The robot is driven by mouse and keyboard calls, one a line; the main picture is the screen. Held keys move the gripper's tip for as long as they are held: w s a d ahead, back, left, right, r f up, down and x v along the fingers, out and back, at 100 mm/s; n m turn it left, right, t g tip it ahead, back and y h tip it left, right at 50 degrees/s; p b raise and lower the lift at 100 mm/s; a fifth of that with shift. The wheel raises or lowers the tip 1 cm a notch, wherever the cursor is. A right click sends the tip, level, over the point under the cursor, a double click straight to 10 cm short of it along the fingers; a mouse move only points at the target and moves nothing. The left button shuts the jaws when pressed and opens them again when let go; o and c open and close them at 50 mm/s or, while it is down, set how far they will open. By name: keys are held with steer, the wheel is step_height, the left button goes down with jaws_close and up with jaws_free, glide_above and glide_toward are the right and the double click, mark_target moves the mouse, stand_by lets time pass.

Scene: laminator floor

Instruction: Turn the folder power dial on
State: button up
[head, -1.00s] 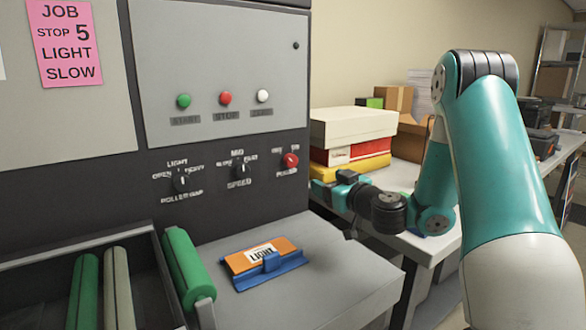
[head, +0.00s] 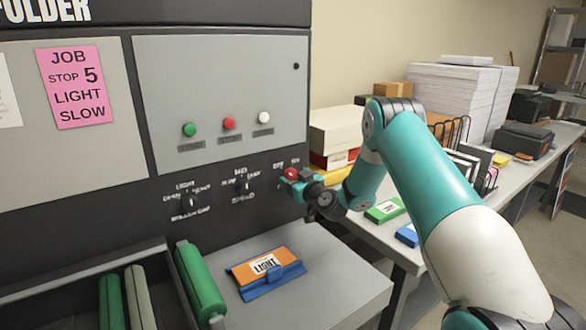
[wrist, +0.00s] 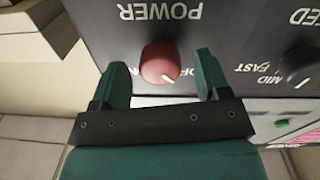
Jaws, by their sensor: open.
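The red power dial (wrist: 160,63) sits on the dark panel of the folder, under the upside-down word POWER in the wrist view. Its white pointer mark is toward the lettering at its lower right, which begins with O and is partly hidden by a finger. In the head view the dial (head: 290,173) is at the panel's right end, partly covered by my gripper (head: 297,178). In the wrist view my gripper (wrist: 160,85) is open, with one teal finger on each side of the dial and gaps visible between.
The black speed dial (wrist: 298,65) is beside the power dial. Green, red and white buttons (head: 230,123) are above. An orange and blue block marked LIGHT (head: 265,265) lies on the grey shelf below. A table with boxes (head: 340,130) and paper stacks stands at right.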

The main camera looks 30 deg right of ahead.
steer(key=shift+w, duration=0.6)
steer(key=c, duration=0.9)
